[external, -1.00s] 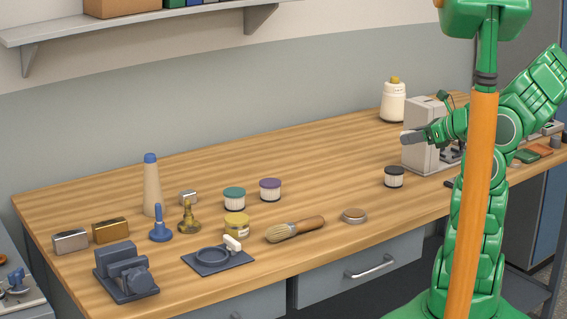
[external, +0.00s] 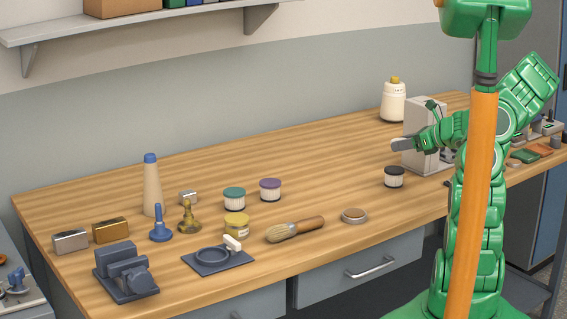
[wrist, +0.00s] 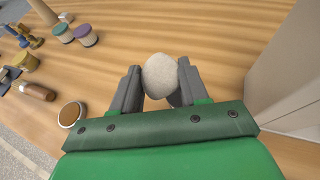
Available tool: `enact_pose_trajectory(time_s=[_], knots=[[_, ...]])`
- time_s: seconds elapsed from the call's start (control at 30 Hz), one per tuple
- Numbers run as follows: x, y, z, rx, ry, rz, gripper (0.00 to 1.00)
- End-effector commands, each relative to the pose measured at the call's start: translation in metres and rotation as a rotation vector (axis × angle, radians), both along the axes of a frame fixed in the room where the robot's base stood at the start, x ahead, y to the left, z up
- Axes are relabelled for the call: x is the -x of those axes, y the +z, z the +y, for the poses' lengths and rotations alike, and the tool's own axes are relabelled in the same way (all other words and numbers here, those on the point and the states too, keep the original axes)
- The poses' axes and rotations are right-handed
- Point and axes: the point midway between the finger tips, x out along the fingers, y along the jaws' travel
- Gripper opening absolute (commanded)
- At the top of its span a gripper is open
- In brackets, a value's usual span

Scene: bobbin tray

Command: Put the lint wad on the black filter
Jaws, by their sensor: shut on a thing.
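In the wrist view, a pale, rounded lint wad (wrist: 160,75) sits between the two fingertips of my gripper (wrist: 160,83), which is shut on it. The black filter does not show in the wrist view.
A grey machine (external: 424,150) stands close right of the black filter. A white bottle (external: 393,102) is behind. A round tin (external: 354,215), a brush (external: 296,229), and teal (external: 234,198), purple (external: 270,189) and yellow-topped (external: 237,224) containers are left. The table around the black filter is clear leftward.

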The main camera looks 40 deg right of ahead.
Motion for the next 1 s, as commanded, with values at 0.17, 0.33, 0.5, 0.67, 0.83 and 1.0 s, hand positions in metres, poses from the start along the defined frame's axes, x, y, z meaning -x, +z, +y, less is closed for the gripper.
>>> enact_pose_trajectory(time_s=[0.17,0.33,0.5,0.67,0.83,1.0], knots=[[-0.014,-0.019,-0.007,0.0,0.001,0.001,0.16],[-0.022,-0.031,-0.01,-0.002,0.002,0.001,0.16],[-0.025,-0.034,-0.013,0.0,0.001,0.0,0.16],[-0.03,-0.042,-0.016,0.0,0.0,0.0,0.16],[-0.029,-0.063,-0.015,-0.002,0.001,0.0,0.16],[-0.029,-0.07,-0.015,0.0,0.001,0.0,0.16]])
